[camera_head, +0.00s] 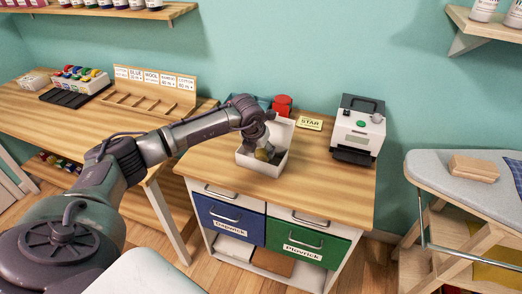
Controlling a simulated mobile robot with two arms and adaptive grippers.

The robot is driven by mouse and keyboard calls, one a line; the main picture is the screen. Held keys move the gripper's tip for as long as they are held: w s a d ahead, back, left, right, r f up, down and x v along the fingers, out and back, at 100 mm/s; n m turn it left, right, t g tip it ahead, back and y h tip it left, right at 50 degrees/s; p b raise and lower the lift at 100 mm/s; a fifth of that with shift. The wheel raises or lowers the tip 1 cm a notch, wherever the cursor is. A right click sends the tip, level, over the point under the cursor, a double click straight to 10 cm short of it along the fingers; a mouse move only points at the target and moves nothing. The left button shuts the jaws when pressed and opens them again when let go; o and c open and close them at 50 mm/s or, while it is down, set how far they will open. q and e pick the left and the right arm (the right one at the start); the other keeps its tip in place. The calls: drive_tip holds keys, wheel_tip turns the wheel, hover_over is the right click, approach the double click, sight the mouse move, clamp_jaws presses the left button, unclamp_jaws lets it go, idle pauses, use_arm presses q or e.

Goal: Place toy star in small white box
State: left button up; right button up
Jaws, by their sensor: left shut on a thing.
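My left arm reaches in from the left, and my left gripper (265,150) points down inside the box opening. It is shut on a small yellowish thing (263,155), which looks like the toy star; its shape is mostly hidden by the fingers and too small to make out. I cannot tell whether it touches the box floor. My right gripper is not in view.
A yellow card reading STAR (310,123) lies behind the box. A white machine (359,130) stands to the right, and a red object (282,105) stands behind. The cabinet top (330,185) is clear in front. An ironing board (440,175) is at far right.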

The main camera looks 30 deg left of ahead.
use_arm(q)
drive_tip(key=shift+f, duration=0.55)
drive_tip(key=o, duration=0.8)
drive_tip(key=shift+f, duration=0.1)
drive_tip(key=shift+o, duration=0.4)
drive_tip(key=shift+r, duration=0.25)
drive_tip(key=shift+s+r, duration=0.1)
drive_tip(key=shift+r, duration=0.2)
drive_tip(key=b+v, duration=0.2)
drive_tip(key=v, duration=0.9)
